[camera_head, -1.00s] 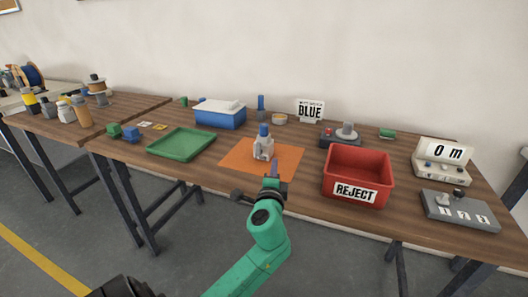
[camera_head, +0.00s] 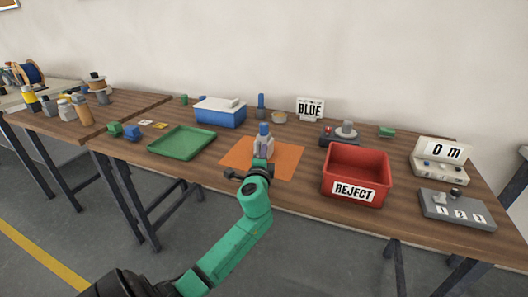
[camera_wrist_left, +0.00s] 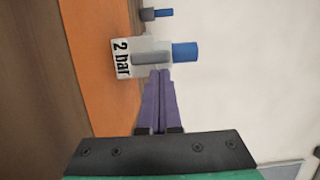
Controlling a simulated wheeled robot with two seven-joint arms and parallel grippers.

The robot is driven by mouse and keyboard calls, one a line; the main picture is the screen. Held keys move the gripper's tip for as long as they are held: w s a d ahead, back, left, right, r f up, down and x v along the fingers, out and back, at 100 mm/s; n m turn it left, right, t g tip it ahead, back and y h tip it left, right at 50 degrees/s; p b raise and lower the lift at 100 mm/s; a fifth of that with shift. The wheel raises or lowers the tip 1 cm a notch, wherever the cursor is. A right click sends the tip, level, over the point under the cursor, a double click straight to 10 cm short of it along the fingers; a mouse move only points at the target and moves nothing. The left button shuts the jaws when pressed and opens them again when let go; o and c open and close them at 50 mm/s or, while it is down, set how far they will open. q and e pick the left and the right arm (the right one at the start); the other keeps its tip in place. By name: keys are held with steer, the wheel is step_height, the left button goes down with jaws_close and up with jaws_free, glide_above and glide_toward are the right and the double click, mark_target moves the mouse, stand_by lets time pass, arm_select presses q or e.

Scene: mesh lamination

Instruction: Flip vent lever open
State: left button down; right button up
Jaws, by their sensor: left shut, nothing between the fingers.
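A small white-grey device (camera_head: 265,146) with a blue cap (camera_head: 264,129) stands upright on an orange mat (camera_head: 287,158). In the left wrist view the device body (camera_wrist_left: 126,45) appears sideways with a "2 bar" label, and its blue cap (camera_wrist_left: 186,52) points right. A grey bar-shaped part (camera_wrist_left: 150,58), possibly the vent lever, lies along its near side. My left gripper (camera_head: 261,164) is in front of the device. Its purple fingers (camera_wrist_left: 160,74) are shut and empty, with their tips close to the grey bar; I cannot tell whether they touch. My right gripper is not in view.
A red REJECT bin (camera_head: 357,160) stands right of the mat, and a green tray (camera_head: 182,143) lies to the left. A blue box (camera_head: 220,113) and a BLUE sign (camera_head: 311,108) stand behind.

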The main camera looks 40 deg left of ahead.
arm_select(q)
steer(key=shift+r+n+p, duration=0.15)
steer(key=shift+n+p, duration=0.15)
steer(key=shift+n, duration=0.1)
